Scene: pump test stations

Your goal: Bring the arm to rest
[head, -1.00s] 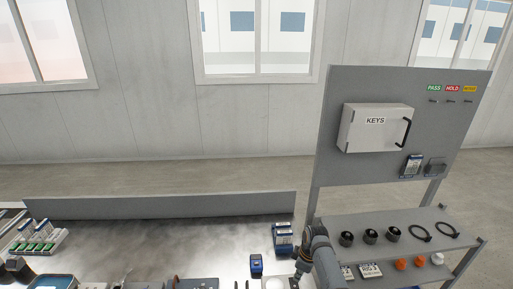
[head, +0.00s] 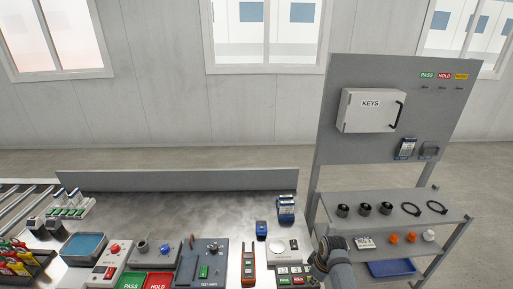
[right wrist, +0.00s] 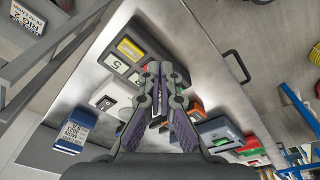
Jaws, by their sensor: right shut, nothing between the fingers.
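My right arm (head: 338,262) reaches in at the bottom of the head view, at the right end of the steel bench (head: 135,207). In the right wrist view my right gripper (right wrist: 160,72) has its two fingers together with nothing between them. It hangs above the bench, beside a grey block with yellow and green labels (right wrist: 132,58). In the head view the arm largely hides the fingers. My left gripper does not show.
A rack with shelves (head: 375,196) stands right of the bench, close to my arm, with a blue bin (head: 390,268) low down. Blue-and-white boxes (head: 287,208), a white scale (head: 283,247) and several test devices crowd the bench front. The bench's rear middle is clear.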

